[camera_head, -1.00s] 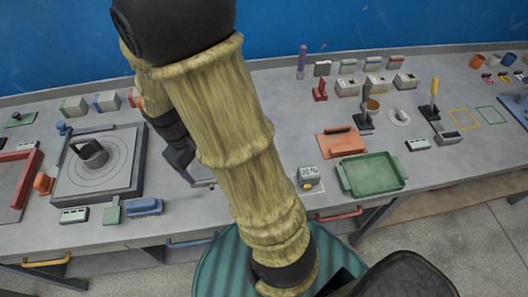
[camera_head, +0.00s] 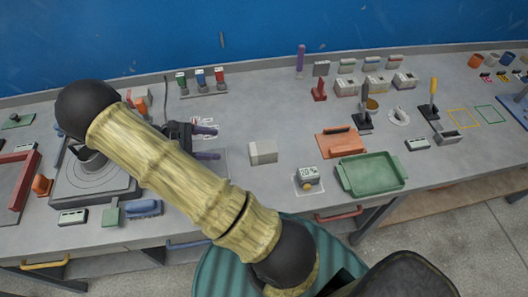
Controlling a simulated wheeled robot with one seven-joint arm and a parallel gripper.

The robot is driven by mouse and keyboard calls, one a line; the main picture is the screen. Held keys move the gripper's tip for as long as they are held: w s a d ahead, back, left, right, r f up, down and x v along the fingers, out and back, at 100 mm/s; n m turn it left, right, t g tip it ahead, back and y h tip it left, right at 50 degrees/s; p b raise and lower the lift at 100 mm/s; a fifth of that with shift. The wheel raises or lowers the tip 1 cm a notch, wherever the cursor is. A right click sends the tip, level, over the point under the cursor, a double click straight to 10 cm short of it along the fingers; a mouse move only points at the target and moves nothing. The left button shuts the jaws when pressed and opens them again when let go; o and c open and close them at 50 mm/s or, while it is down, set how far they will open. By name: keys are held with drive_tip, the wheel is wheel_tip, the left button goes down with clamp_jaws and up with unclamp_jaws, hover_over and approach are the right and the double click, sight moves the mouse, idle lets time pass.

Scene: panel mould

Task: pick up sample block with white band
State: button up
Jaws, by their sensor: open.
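A pale grey block with a whiter band (camera_head: 263,152) lies on the bench, left of the red-brown board. It appears to be the sample block with the white band. My gripper (camera_head: 214,143) is to the left of this block, its two dark purple fingers apart and pointing right towards it. Nothing shows between the fingers. A clear gap shows in the picture between the fingertips and the block; the gripper's height above the bench is hard to judge.
A red-brown board with a handle (camera_head: 341,142), a green tray (camera_head: 371,174) and a small box marked 20 (camera_head: 308,178) stand right of the block. A rack with green, blue and red items (camera_head: 203,91) is behind the gripper. Bench around the block is clear.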

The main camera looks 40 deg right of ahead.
sight(256, 149)
drive_tip(key=p+x, duration=0.3)
drive_tip(key=x, duration=0.8)
drive_tip(key=shift+s+d, duration=0.15)
drive_tip(key=shift+s, duration=0.05)
drive_tip(key=shift+s+d+f, duration=0.2)
drive_tip(key=shift+d+f, duration=0.05)
drive_tip(key=shift+d, duration=0.1)
drive_tip(key=shift+s+d+p, duration=0.35)
drive_tip(key=shift+s+d, duration=0.05)
drive_tip(key=shift+d, duration=0.05)
drive_tip(key=p+x, duration=0.1)
drive_tip(key=x, duration=0.2)
drive_tip(key=shift+s+d+f, duration=0.15)
drive_tip(key=shift+s, duration=0.05)
drive_tip(key=shift+s+d+f, duration=0.1)
drive_tip(key=shift+d+f, duration=0.1)
